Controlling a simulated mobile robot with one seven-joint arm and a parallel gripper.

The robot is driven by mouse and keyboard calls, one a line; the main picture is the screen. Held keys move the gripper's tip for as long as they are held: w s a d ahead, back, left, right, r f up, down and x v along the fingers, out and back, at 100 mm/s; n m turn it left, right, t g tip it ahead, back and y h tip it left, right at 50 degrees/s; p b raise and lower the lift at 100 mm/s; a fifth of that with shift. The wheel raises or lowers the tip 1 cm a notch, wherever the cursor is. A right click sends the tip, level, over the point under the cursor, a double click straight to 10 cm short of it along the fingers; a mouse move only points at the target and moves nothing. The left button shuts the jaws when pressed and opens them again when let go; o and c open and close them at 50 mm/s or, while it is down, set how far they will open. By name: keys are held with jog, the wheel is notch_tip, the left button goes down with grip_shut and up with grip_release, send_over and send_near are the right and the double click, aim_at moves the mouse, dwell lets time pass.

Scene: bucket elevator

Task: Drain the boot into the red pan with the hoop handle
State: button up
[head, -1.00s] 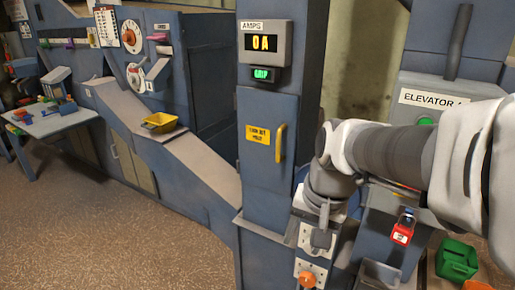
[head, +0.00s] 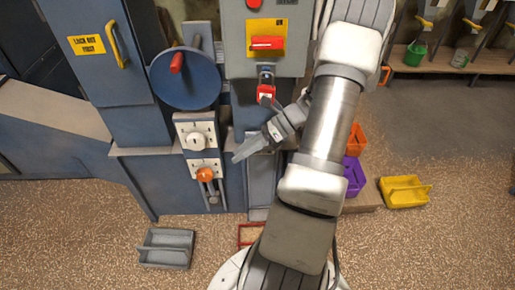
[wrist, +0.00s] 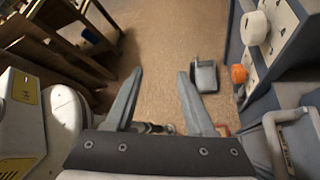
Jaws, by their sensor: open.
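The boot is the blue lower housing (head: 140,168) of the elevator. Its front carries a white knob (head: 196,141) and an orange knob (head: 205,174), which also shows in the wrist view (wrist: 239,74). My gripper (head: 241,155) is open and empty, right of these knobs and pointing left in the head view. Its two spread fingers show in the wrist view (wrist: 160,73) with nothing between them. A red rectangular outline (head: 242,235) lies on the floor below, partly hidden by my arm. I cannot tell whether it is the red pan; no hoop handle shows.
A grey pan (head: 166,248) stands on the floor at left. Purple (head: 354,177), orange (head: 357,140) and yellow (head: 404,191) pans stand right of my arm. A blue disc (head: 186,78) with a red grip and a red padlock (head: 266,93) are above. The front floor is open.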

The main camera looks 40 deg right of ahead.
jog(key=s+d+f+m+t+h+b, duration=0.15)
jog(key=s+d+f+m+t, duration=0.25)
jog(key=d+f+m+t, duration=0.55)
jog(key=m+t+h+b, duration=0.2)
jog(key=m+t+h, duration=0.4)
jog(key=m, duration=0.7)
send_near(261, 150)
jog(key=shift+g+h, duration=0.65)
jog(key=shift+h, duration=0.1)
jog(key=w, duration=0.3)
jog(key=w+r+b, duration=0.1)
jog(key=w, duration=0.2)
jog(key=w+r, duration=0.1)
jog(key=w, duration=0.3)
jog(key=shift+a+r, duration=0.15)
jog(key=shift+a, duration=0.2)
grip_shut()
